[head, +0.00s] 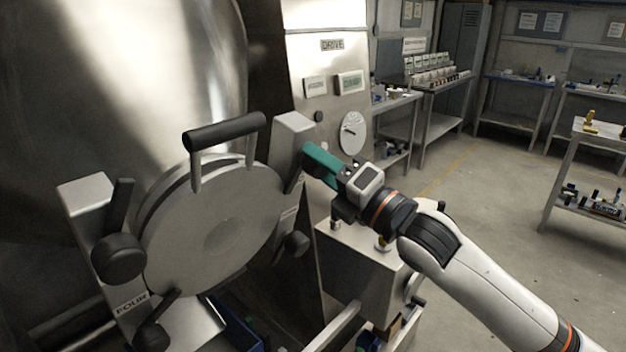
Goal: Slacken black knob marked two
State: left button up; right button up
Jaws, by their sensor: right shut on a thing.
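A round grey hatch cover (212,227) with a black bar handle (225,132) closes the front of a large metal vessel. My right gripper (308,160), with teal fingers, reaches in from the right to the upper right clamp block (292,134). It is shut on a black knob there, which the fingers mostly hide; a dark lever part (293,179) shows just below. I cannot read a number on this knob. Other black knobs sit at the left (118,257), lower left (151,337) and lower right (296,244). A plate marked FOUR (131,304) is at the lower left. My left gripper is out of view.
A panel marked DRIVE (332,45) with a white dial (352,133) stands behind my right gripper. A grey box (362,268) is below my wrist. Shelves and benches (440,80) line the back, with open floor (490,200) at the right.

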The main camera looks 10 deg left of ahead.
jog(key=shift+n, duration=0.8)
jog(key=n+b, duration=0.1)
jog(key=n, duration=0.3)
jog(key=shift+n, duration=0.4)
jog(key=n, duration=0.3)
jog(key=shift+r+n, duration=0.1)
jog(key=shift+n, duration=0.3)
jog(key=n, duration=0.2)
jog(key=shift+n, duration=0.4)
